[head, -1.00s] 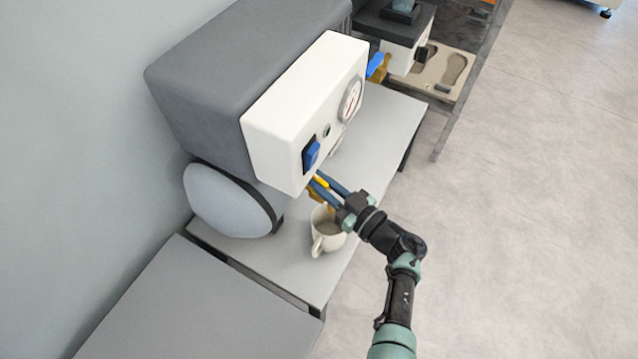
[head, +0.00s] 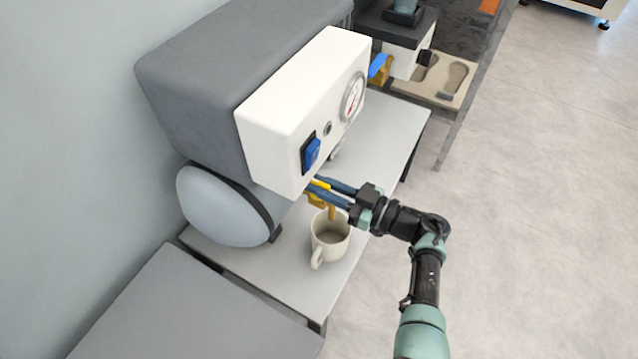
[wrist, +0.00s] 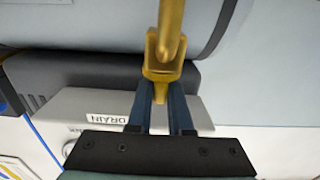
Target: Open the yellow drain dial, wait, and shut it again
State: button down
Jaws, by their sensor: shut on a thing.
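The yellow drain dial (head: 320,185) sits low on the machine, under the white control box. In the wrist view the dial (wrist: 161,70) is between the ends of my blue fingers, and a brass pipe (wrist: 171,25) runs from it to the top edge of the picture. The fingers partly hide the dial in the head view. A white mug (head: 330,238) stands on the table below the brass spout.
The grey machine (head: 230,90) carries a white box (head: 290,110) with a blue switch (head: 311,153) and a round gauge (head: 353,97). The grey table (head: 385,140) is clear behind the mug. A beige tray (head: 440,85) lies further back. Open floor is at right.

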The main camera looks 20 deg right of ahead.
jog(key=c, duration=0.8)
grip_release()
jog(key=shift+d, duration=0.1)
jog(key=shift+c, duration=0.2)
jog(key=shift+s, duration=0.1)
jog(key=v, duration=1.3)
jog(key=shift+r+p, duration=0.1)
jog(key=shift+p, duration=0.2)
